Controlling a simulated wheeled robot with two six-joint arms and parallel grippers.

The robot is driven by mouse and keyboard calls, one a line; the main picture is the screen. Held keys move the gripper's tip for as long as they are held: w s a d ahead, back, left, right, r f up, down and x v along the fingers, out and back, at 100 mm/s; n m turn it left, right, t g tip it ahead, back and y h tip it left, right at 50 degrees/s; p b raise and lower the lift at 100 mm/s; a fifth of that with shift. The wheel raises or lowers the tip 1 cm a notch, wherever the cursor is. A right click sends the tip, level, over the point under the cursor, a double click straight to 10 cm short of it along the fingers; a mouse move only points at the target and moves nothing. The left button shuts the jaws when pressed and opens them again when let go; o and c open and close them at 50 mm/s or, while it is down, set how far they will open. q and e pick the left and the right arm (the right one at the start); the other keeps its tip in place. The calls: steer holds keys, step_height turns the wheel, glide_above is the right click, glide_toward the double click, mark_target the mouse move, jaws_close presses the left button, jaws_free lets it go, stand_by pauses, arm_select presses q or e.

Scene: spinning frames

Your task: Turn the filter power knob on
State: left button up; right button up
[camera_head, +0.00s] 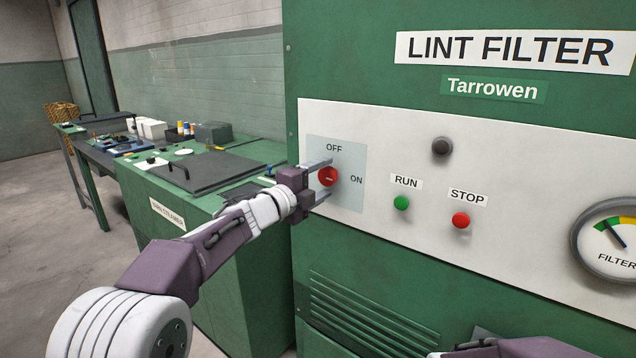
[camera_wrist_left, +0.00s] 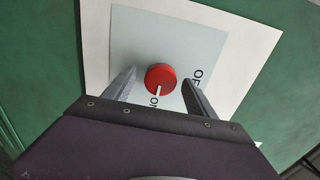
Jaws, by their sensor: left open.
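The red filter power knob (camera_head: 328,177) sits on a pale blue plate (camera_head: 352,195) marked OFF above and ON to the right. In the left wrist view the knob (camera_wrist_left: 160,78) has a white mark that points at the ON label. My left gripper (camera_head: 323,178) is open at the panel, with one finger above the knob and one below. In the left wrist view the fingers of my left gripper (camera_wrist_left: 160,75) stand on either side of the knob, with gaps showing. My right gripper is not in view.
A green RUN button (camera_head: 401,203), a red STOP button (camera_head: 461,220), a dark round fitting (camera_head: 442,147) and a filter gauge (camera_head: 612,238) are right of the knob on the white panel (camera_head: 520,180). A green workbench (camera_head: 240,270) with a dark flat plate stands left of the cabinet.

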arm_select(q)
steer(key=v, duration=0.8)
steer(key=shift+s+a, duration=0.2)
steer(key=shift+s, duration=0.1)
steer(key=s+a+f+n+g+y, duration=0.2)
steer(key=s+a+f+n+y, duration=0.15)
steer(key=f+n, duration=0.4)
steer(key=s+a+f+n+g+y, duration=0.1)
steer(key=s+a+f+n+y, duration=0.2)
steer(key=f, duration=0.7)
steer(key=s+a+f+n+g+y, duration=0.25)
steer(key=a+f+n, duration=0.3)
steer(key=f, duration=0.35)
steer(key=s+f+n+g+y, duration=0.1)
steer(key=s+f+n+g, duration=0.35)
steer(key=s, duration=0.55)
steer(key=s+f+n+g, duration=0.4)
steer(key=s+f+n, duration=0.2)
steer(key=s, duration=0.3)
step_height(320, 180, up, 25)
steer(key=p, duration=2.6)
steer(key=shift+w+a+m+t, duration=0.2)
steer(key=shift+w+m+t, duration=0.1)
steer(key=shift+m, duration=0.15)
